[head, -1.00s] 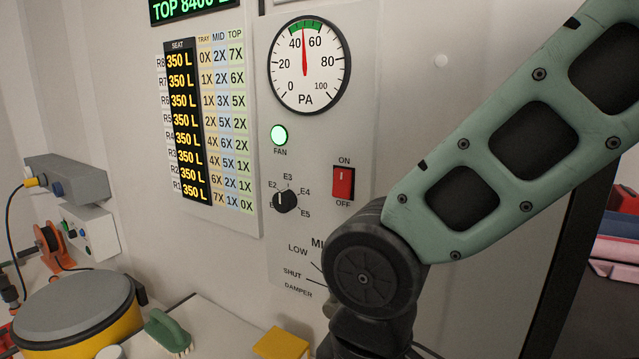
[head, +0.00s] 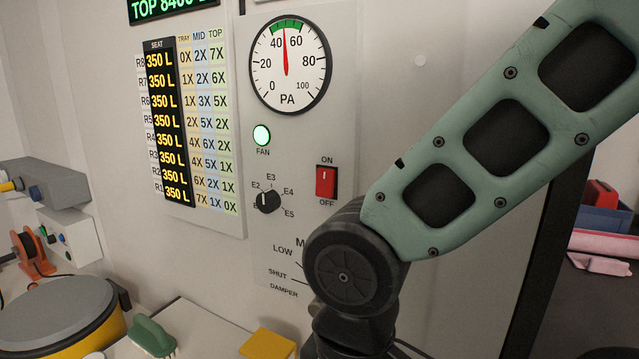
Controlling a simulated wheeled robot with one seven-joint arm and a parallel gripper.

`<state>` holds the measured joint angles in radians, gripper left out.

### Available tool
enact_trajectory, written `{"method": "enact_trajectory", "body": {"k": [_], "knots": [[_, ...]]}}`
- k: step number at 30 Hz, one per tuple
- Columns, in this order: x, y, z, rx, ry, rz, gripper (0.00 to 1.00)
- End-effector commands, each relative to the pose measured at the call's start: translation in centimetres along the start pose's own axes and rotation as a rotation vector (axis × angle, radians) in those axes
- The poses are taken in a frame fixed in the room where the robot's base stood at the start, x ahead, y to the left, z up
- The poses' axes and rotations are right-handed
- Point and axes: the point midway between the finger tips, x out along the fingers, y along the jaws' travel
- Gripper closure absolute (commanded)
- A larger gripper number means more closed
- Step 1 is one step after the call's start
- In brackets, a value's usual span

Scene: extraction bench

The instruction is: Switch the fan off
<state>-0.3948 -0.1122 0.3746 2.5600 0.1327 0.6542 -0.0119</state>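The red fan rocker switch (head: 326,182) is on the grey wall panel (head: 345,125), between the labels ON above and OFF below. A small white mark shows on its upper half. The fan lamp (head: 261,135) glows green above the label FAN. The pressure gauge (head: 290,65) reads about 48 PA, its needle in the green band. My arm crosses the right side, its dark joint just below the switch and in front of the damper marks. My gripper is out of the picture, so its state is hidden.
A rotary selector (head: 269,201) sits left of the switch, and a seat readout board (head: 189,125) farther left. Below are a grey-lidded yellow drum (head: 60,312), a green brush (head: 152,336) and a yellow block (head: 268,345). A dark upright frame stands at right.

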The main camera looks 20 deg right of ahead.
Motion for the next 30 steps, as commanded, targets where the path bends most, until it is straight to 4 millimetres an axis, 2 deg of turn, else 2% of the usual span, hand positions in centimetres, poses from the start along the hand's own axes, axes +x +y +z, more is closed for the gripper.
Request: {"method": "enact_trajectory", "body": {"k": [12, 14, 21, 30], "knots": [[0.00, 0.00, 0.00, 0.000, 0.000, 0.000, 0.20], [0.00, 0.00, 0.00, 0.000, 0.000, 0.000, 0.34], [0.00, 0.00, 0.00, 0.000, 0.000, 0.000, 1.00], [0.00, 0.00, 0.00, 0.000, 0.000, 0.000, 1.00]]}}
